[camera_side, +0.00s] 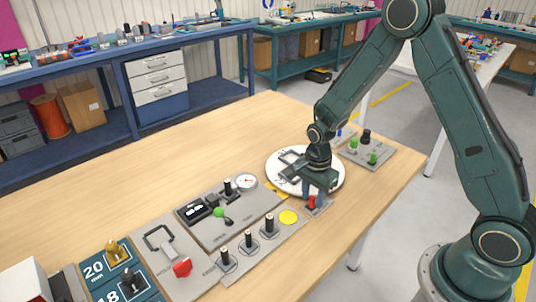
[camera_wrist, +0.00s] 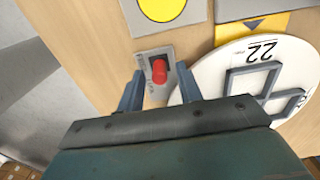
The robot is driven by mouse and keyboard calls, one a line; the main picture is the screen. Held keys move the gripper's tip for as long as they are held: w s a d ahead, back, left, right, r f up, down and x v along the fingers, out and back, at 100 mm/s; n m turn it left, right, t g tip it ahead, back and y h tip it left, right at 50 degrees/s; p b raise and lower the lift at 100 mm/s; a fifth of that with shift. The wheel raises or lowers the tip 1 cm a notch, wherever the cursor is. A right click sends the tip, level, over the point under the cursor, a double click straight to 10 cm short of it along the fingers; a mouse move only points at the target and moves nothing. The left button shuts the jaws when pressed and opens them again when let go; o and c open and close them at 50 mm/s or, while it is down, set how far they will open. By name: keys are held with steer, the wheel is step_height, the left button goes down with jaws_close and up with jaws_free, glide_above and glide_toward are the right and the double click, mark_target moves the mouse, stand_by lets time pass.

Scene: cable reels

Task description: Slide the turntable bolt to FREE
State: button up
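The turntable bolt is a red knob (camera_wrist: 159,71) in a dark slot on a small grey plate (camera_wrist: 148,57) beside the turntable. Lettering on the plate is too small to read, so I cannot tell which end is FREE. The red knob also shows in the side view (camera_side: 312,202), just below my gripper (camera_side: 314,190). In the wrist view, my gripper (camera_wrist: 160,75) is open, with one finger on each side of the knob and gaps showing. The white turntable (camera_wrist: 208,82) carries a "22" mark and grey frame-like parts.
A yellow disc (camera_side: 288,217) on a grey panel lies left of the bolt. Panels with upright black-handled posts (camera_side: 269,226) and a gauge (camera_side: 246,182) stand further left. A panel with green knobs (camera_side: 373,158) is behind right. The table's front edge is close to the bolt.

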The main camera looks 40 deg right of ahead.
mark_target(313, 196)
steer(key=shift+r, duration=3.5)
